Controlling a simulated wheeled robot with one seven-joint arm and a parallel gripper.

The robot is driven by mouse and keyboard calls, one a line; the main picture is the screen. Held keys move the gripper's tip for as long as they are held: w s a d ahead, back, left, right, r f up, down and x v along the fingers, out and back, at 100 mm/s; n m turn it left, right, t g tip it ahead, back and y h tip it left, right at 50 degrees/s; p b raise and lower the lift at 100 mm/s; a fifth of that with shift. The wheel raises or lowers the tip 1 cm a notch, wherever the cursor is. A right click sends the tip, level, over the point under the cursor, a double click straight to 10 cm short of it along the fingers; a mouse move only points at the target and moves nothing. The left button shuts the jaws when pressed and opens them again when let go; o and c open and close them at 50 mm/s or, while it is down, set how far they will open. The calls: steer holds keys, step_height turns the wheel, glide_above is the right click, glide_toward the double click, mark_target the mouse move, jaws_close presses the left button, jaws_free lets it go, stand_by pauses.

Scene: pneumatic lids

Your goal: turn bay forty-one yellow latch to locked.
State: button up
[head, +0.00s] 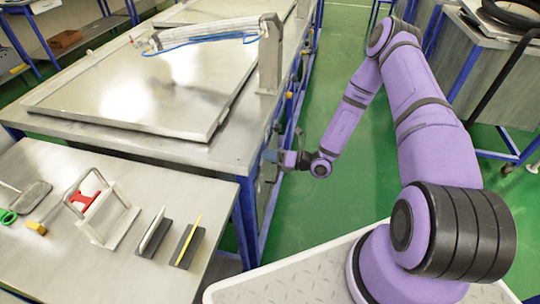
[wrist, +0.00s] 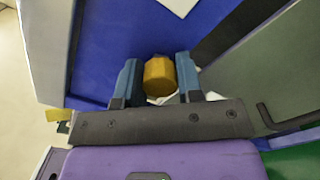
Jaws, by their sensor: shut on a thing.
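In the wrist view, my gripper (wrist: 158,64) has its two blue-grey fingers closed on either side of a yellow latch knob (wrist: 160,80). The knob stands in front of a blue panel, and a pale piece shows just behind it. The latch's pointer and any bay number or locked mark cannot be made out. In the head view, my gripper (head: 270,158) is at the side of the large metal-topped bench, by its near right corner. The latch it holds is hidden there by the gripper.
A large flat metal lid (head: 150,85) lies on the bench, with a bracket (head: 270,55) at its right edge. A nearer table (head: 130,275) holds a red-and-white frame, tools and two dark angled holders. Green floor (head: 320,110) is open right of the bench.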

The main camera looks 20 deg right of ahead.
steer(key=n, duration=1.2)
steer(key=shift+o, duration=0.3)
steer(key=shift+n, duration=2.1)
steer(key=shift+d, duration=0.1)
steer(key=o, duration=0.9)
steer(key=shift+c, duration=0.2)
steer(key=v, duration=1)
steer(key=shift+s+d, duration=0.25)
steer(key=shift+d, duration=0.1)
